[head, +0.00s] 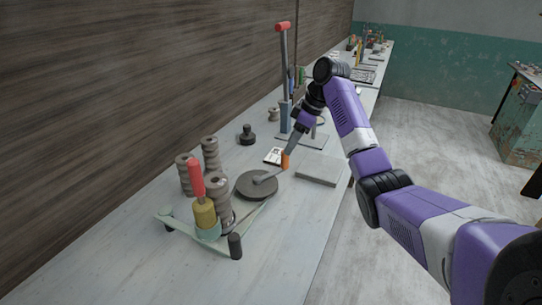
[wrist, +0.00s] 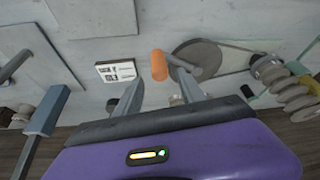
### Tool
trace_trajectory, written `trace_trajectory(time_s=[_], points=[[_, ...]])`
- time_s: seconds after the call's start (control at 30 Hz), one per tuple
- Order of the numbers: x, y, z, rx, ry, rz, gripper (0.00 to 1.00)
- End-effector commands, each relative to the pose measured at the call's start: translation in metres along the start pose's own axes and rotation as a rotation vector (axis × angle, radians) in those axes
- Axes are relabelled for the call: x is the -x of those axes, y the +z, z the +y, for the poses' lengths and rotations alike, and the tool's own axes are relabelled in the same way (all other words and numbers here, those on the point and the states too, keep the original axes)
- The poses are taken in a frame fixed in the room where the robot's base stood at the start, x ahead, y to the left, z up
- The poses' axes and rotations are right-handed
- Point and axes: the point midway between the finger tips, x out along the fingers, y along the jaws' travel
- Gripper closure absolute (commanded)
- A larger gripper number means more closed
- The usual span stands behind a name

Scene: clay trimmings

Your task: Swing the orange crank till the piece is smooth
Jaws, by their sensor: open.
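The orange crank handle (head: 285,160) stands upright at the end of a grey arm on a round grey disc (head: 257,187). In the wrist view the orange handle (wrist: 158,65) shows between and just beyond my fingertips, with the disc (wrist: 197,58) to its right. My gripper (head: 289,154) is open, a finger on either side of the handle; I cannot tell whether either touches it. A ribbed grey piece (head: 218,192) stands by a pale green frame (head: 185,232) beside the disc. It also shows in the wrist view (wrist: 297,95). Its smoothness is hard to judge.
A red-and-yellow tool (head: 203,205) stands at the frame. Two more ribbed stacks (head: 210,155) stand behind. A red-topped lever press (head: 284,85) rises behind my gripper. A grey slab (head: 318,170) and a white card (head: 273,156) lie near the disc. The bench front is clear.

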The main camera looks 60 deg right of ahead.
Motion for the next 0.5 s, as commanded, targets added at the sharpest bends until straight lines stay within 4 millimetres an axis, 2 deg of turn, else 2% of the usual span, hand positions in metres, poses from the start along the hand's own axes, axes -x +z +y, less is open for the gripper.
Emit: trace_trajectory(time_s=[0.17, 0.5], points=[[-0.016, 0.001, -0.001, -0.002, -0.003, -0.001, 0.53], [-0.065, 0.001, -0.001, -0.001, -0.002, -0.002, 0.53]])
